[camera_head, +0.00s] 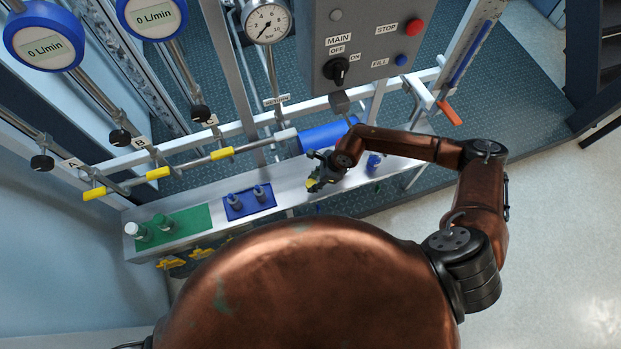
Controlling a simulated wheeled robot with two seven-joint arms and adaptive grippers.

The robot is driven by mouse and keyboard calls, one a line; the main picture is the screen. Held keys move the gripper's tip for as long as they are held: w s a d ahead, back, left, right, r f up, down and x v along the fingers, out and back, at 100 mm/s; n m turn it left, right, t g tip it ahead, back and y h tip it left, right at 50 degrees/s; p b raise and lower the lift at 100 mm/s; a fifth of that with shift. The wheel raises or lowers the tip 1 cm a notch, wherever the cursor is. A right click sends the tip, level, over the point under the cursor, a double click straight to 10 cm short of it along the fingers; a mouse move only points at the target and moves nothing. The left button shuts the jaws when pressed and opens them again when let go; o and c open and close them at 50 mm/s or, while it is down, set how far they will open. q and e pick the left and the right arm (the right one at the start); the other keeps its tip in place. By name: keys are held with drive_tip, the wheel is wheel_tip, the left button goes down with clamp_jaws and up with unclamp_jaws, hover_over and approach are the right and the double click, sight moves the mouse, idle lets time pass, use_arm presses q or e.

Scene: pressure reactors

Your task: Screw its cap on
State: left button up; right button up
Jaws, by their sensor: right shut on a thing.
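My right gripper (317,181) is over the white bench shelf (290,192), below the large blue cylinder on the pipe. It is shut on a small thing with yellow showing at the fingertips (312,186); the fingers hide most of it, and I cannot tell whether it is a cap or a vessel. A small blue vessel (374,162) stands to the right, partly behind my arm. Two grey-blue vessels (259,193) stand on a blue mat (247,212). Two greenish vessels (137,230) stand on a green mat (190,226), the left one with a pale top. My left gripper is not in view.
A pipe with yellow sections (158,173) and the blue cylinder (325,136) run above the shelf. Yellow valve handles (171,263) stick out along its front. Behind stand a control box (375,60), a pressure gauge (267,22) and flow meters (45,46). Bare shelf lies between the mats and the gripper.

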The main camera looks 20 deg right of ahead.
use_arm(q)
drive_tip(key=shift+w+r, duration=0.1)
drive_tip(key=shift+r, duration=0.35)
use_arm(e)
drive_tip(key=s+r, duration=0.4)
drive_tip(key=s, duration=0.5)
drive_tip(key=shift+s+r, duration=0.3)
drive_tip(key=shift+d, duration=0.1)
